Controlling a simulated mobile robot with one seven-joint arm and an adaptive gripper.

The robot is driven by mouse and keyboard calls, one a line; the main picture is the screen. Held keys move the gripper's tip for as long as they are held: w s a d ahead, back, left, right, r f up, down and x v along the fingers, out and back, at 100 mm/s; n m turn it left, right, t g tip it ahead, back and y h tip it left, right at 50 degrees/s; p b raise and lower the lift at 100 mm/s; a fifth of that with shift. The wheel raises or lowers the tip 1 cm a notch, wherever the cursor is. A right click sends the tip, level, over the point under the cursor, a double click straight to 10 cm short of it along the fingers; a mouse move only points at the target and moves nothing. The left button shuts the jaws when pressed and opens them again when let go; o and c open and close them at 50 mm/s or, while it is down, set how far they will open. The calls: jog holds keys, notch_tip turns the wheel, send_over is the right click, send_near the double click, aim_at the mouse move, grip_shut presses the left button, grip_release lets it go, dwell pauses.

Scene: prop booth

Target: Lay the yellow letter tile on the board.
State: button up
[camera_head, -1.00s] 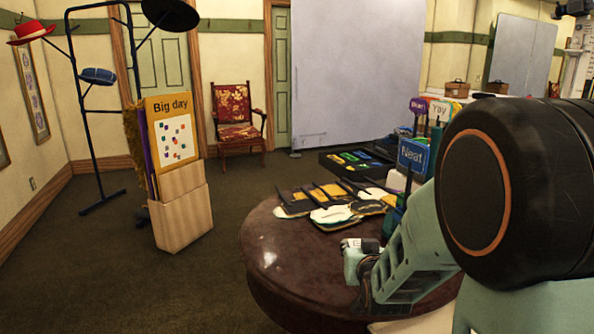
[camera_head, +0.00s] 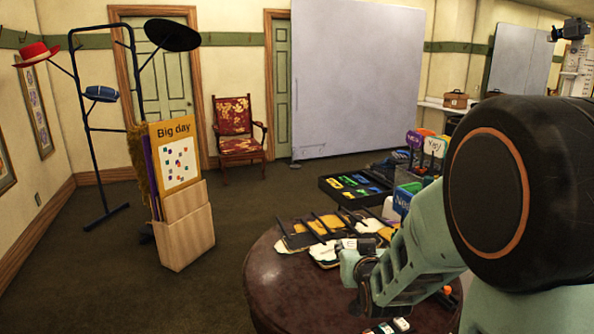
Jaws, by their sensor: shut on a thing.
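My gripper (camera_head: 350,258) is at the end of my pale green arm, over the round dark table. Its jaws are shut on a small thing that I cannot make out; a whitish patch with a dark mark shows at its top. I cannot pick out the yellow letter tile by its colour. Several small pale pieces with coloured edges (camera_head: 390,326) lie at the table's near edge, partly cut off by the frame.
The round table (camera_head: 275,285) carries several flat props on sticks (camera_head: 318,226) behind my gripper. Speech signs (camera_head: 432,146) stand at the right, partly behind my arm.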

notch_tip(320, 180, up, 14)
jog(key=p, duration=1.2)
jog(key=shift+w+f, duration=0.1)
jog(key=shift+w, duration=0.15)
